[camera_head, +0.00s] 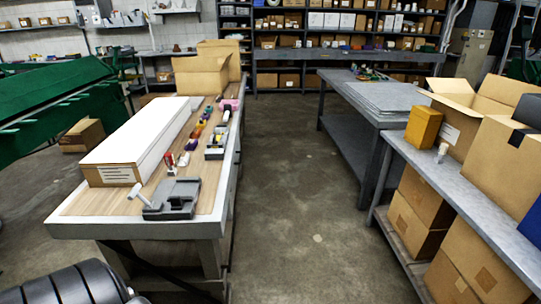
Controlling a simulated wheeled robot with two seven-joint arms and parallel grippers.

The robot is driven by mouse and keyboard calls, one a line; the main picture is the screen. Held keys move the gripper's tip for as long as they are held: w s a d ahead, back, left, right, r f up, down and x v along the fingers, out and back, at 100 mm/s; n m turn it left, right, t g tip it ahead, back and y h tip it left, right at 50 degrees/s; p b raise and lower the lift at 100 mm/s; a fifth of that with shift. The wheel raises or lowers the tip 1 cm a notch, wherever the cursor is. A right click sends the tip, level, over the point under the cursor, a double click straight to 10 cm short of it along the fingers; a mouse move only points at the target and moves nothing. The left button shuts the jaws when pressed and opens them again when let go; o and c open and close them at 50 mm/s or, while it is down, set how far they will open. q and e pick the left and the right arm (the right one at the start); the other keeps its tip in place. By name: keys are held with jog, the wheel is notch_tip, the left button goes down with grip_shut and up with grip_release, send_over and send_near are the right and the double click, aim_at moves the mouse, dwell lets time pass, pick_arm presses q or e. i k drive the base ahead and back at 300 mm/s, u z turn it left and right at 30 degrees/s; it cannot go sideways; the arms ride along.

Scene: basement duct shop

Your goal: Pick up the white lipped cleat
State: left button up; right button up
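No thing in view is clearly a white lipped cleat at this size. A small white piece (441,153) stands on the right-hand bench beside an orange-yellow box; its shape is too small to make out. A long white box (140,132) with a brown labelled end lies on the left-hand workbench (85,229). A grey tool (174,199) with a white handle sits near that bench's front edge. Neither gripper is in view. A black ribbed rounded part at the bottom left may be mine; I cannot tell.
Small coloured tools (197,131) and open cartons (203,72) are on the left-hand bench. The right-hand bench (433,178) carries cartons (502,165) and the orange-yellow box (423,127). A grey table (372,100) stands behind it. The concrete aisle (290,200) between is clear. Shelving (310,55) lines the back.

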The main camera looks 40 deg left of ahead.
aim_at(180, 163)
jog(key=z, duration=1.15)
jog(key=k, duration=1.2)
jog(key=u, duration=2.05)
